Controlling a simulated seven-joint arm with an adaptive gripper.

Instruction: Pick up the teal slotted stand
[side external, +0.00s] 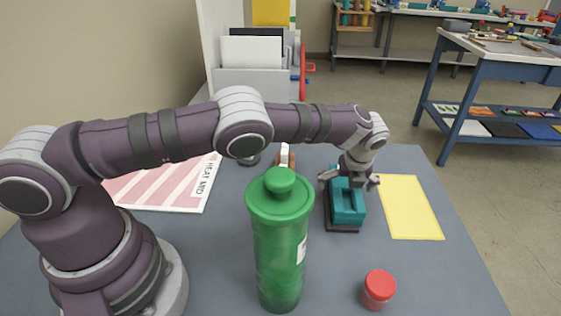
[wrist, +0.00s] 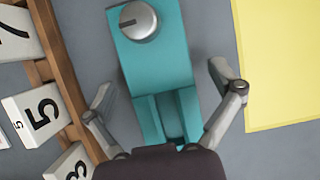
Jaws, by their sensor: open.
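The teal slotted stand (side external: 347,205) stands on the grey table on a dark base, right of the green bottle in the side view. In the wrist view the teal slotted stand (wrist: 155,62) has a round silver knob at its far end and a slot at the near end. My gripper (side external: 348,183) is over the stand's far part in the side view. In the wrist view my gripper (wrist: 166,80) is open, with one finger on each side of the stand and gaps to it. Part of the stand's near end is hidden by the gripper body.
A green lidded bottle (side external: 280,240) stands in front. A red-capped jar (side external: 378,289) is at the front right. A yellow sheet (side external: 410,207) lies right of the stand. A wooden rack with number tiles (wrist: 38,115) is close to the left finger in the wrist view.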

